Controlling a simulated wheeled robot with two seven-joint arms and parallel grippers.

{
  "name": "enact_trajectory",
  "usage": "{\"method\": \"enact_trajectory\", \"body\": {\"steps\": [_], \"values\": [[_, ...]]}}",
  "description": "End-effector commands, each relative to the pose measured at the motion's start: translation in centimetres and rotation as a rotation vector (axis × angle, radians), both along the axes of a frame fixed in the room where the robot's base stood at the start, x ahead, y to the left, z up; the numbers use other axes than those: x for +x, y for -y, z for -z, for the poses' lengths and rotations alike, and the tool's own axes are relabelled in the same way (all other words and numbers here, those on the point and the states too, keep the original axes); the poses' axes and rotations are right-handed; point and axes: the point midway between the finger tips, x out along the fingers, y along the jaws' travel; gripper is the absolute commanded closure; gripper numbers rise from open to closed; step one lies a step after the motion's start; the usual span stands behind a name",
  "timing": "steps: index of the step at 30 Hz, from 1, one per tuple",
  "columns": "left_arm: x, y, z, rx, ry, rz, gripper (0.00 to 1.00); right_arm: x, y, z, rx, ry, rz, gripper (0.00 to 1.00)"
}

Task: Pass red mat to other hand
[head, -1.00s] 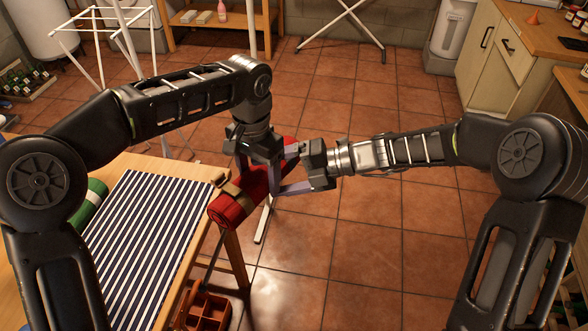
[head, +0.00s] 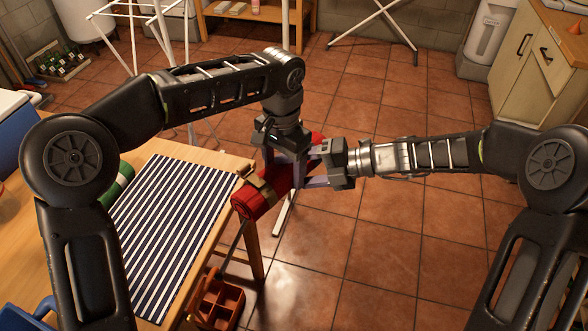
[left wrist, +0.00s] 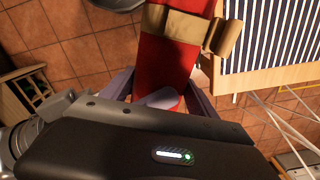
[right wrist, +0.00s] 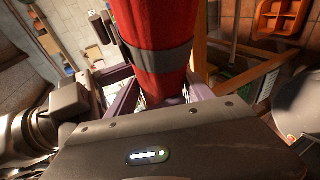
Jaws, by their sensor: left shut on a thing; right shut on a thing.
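The rolled red mat (head: 262,197) with a tan strap is held in the air just off the table's right edge. My left gripper (head: 285,178) is shut on it from above. My right gripper (head: 312,178) is shut on it from the right, close beside the left one. In the left wrist view the red mat (left wrist: 165,65) runs up between the fingers, with its strap and a tan buckle or tab. In the right wrist view the red mat (right wrist: 158,25) also lies between the fingers. The grippers hide the mat's middle.
A table (head: 215,255) at the left bears a striped cloth (head: 175,230) and a green roll (head: 118,185). A red-brown divided caddy (head: 220,305) sits below the table's front right. White drying racks stand behind. The tiled floor to the right is open.

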Motion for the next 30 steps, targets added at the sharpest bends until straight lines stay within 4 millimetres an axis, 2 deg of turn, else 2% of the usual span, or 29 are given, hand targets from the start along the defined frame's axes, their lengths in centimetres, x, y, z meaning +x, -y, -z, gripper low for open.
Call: {"method": "enact_trajectory", "body": {"steps": [2, 14, 16, 17, 26, 30], "values": [[0.01, 0.0, -0.03, 0.0, 0.0, 0.0, 0.98, -0.01, -0.05, -0.09, 0.001, 0.001, -0.001, 0.66], [0.01, -0.01, 0.0, 0.0, 0.0, 0.0, 0.98, -0.01, -0.07, -0.14, 0.002, 0.002, -0.002, 0.99], [0.0, -0.01, 0.01, 0.0, 0.0, 0.0, 0.98, -0.01, -0.08, -0.15, 0.002, 0.002, -0.002, 1.0], [0.01, -0.02, 0.0, 0.001, -0.001, 0.0, 0.31, 0.01, -0.12, -0.28, 0.004, 0.003, -0.002, 1.0], [-0.04, 0.05, 0.03, 0.0, -0.001, 0.001, 0.06, 0.01, -0.13, -0.27, 0.005, 0.003, -0.002, 1.0], [-0.03, 0.02, 0.03, 0.001, -0.001, 0.001, 0.06, 0.02, -0.1, -0.23, 0.004, 0.002, -0.001, 1.0]]}}
